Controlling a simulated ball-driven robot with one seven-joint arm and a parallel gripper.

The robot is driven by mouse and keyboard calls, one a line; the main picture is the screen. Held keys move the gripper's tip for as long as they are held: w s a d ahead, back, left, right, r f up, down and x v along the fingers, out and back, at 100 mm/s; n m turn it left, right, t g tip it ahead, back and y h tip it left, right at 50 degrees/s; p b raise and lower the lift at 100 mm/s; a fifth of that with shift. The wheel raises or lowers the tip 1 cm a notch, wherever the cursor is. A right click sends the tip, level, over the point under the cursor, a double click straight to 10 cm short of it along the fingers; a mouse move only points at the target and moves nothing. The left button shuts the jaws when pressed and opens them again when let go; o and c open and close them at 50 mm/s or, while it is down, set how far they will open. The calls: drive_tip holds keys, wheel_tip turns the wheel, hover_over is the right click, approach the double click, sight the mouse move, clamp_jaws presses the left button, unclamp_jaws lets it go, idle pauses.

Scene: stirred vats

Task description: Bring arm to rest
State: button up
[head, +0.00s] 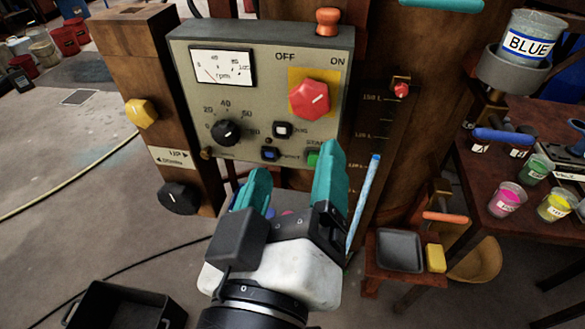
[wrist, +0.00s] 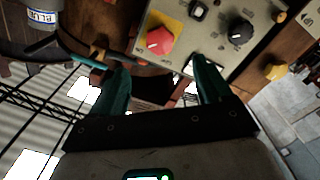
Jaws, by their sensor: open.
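My gripper (head: 294,190) is open, with its two teal fingers apart and nothing between them. In the head view it is in front of the lower part of the grey control panel (head: 262,106), and its right finger partly covers the green start button (head: 313,158). I cannot tell whether a finger touches the panel. In the wrist view the gripper (wrist: 163,78) shows empty, with the panel (wrist: 205,45) beyond its fingers. The red switch knob (head: 310,98) on its yellow plate points toward ON. The rpm meter (head: 222,69) is at the panel's upper left.
A yellow knob (head: 141,113) and a black knob (head: 178,197) sit on the wooden post at left. A blue stick (head: 362,203) stands right of my gripper. Cups of paint (head: 507,199) stand on the right table. A black crate (head: 123,306) is on the floor.

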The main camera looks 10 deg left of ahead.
drive_tip(key=w+d+f+m+g+h+p, duration=0.15)
drive_tip(key=d+f+g, duration=0.25)
drive_tip(key=d+f, duration=0.65)
drive_tip(key=w+d+f+m+g+h+b, duration=0.15)
drive_tip(key=d+f+g, duration=0.5)
drive_tip(key=f, duration=0.65)
drive_tip(key=s+d+f+m+g+y+p, duration=0.1)
drive_tip(key=s+d+f+m+g+y, duration=0.2)
drive_tip(key=s+d+f, duration=1.1)
drive_tip(key=s+f+m+g, duration=0.1)
drive_tip(key=s+f+g, duration=0.2)
drive_tip(key=shift+s+p, duration=0.35)
drive_tip(key=shift+p, duration=0.05)
drive_tip(key=shift+g, duration=0.25)
drive_tip(key=shift+c, duration=0.3)
